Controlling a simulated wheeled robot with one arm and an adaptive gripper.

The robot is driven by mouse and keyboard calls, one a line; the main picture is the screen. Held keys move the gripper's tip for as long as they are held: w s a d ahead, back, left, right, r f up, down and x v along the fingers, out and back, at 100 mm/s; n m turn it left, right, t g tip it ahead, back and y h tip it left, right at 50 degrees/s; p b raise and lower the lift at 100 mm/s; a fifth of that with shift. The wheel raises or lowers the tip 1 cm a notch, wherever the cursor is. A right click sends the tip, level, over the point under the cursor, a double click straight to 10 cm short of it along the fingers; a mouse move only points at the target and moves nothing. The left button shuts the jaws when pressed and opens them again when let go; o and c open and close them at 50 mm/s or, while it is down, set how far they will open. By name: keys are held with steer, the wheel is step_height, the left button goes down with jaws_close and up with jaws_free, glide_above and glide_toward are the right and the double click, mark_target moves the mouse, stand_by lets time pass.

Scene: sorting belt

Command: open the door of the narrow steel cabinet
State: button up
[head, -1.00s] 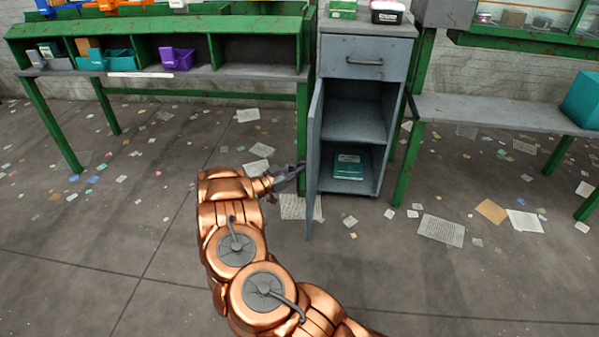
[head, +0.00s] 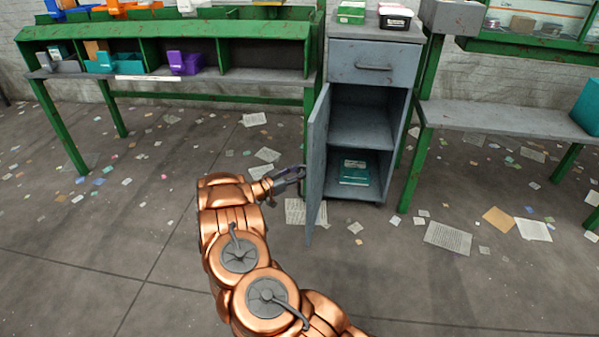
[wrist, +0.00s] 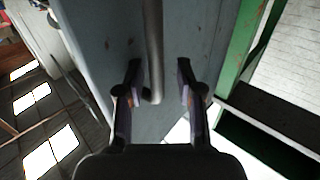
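The narrow steel cabinet (head: 342,52) is grey, with a drawer above an open compartment. Its door (head: 317,165) stands swung out toward me, hinged at the left, and shows nearly edge-on. My gripper (head: 300,175) is at the outer face of the door, on its left. In the wrist view the door (wrist: 100,35) fills the middle, with its vertical bar handle (wrist: 153,45) running down between my fingers. My gripper (wrist: 160,82) is open there, with gaps visible on both sides of the handle. The handle is hidden in the head view.
A teal box (head: 355,172) lies on the cabinet's bottom. A green-framed shelf bench (head: 215,80) stands left, its leg close beside the door. A grey bench (head: 500,116) stands right. Papers litter the floor; the floor in front of the cabinet has free room.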

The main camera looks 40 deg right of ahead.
steer(key=shift+a, duration=0.1)
steer(key=a, duration=1.1)
steer(key=shift+w+a, duration=0.25)
steer(key=shift+a, duration=0.15)
